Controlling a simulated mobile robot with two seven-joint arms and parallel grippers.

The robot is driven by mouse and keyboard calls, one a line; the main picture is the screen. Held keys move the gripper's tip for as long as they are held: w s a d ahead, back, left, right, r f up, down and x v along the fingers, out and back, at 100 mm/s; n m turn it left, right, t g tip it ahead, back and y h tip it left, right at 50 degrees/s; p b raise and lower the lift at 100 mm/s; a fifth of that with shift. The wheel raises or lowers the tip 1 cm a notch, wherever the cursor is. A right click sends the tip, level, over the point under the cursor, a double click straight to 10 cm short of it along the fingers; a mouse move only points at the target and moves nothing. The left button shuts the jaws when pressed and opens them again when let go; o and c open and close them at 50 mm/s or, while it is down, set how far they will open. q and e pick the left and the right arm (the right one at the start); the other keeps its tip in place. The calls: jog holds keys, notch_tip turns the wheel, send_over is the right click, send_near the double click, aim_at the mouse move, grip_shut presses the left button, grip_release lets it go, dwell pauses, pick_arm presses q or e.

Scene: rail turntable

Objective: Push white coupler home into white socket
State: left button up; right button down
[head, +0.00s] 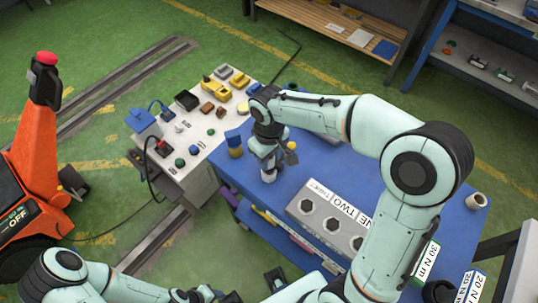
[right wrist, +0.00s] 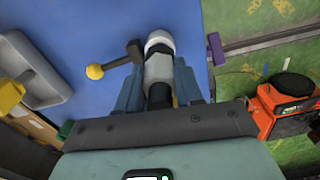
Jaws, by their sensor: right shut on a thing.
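My right gripper (head: 267,160) points down over the left end of the blue tabletop and is shut. In the right wrist view its two fingers (right wrist: 158,88) stand on either side of a white and grey cylindrical fitting (right wrist: 158,62), with a dark part between them. The fitting looks like the white coupler. A dark lever with a yellow ball end (right wrist: 95,71) sticks out beside it. The white socket cannot be made out apart from this fitting, so I cannot tell how far they are joined. My left arm enters at the bottom left; its gripper is not visible.
A grey block with round sockets (head: 318,222) stands right of the gripper on the blue table (head: 395,143). A pale bench (head: 196,178) with knobs and small parts is to the left. An orange machine (head: 30,165) stands at far left.

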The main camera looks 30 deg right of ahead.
jog(key=shift+f+b, duration=0.55)
jog(key=shift+f, duration=0.45)
jog(key=c, duration=0.6)
grip_release()
jog(key=shift+c, duration=0.2)
notch_tip(320, 180, up, 14)
jog(key=shift+f+p, duration=0.25)
jog(key=shift+p, duration=0.75)
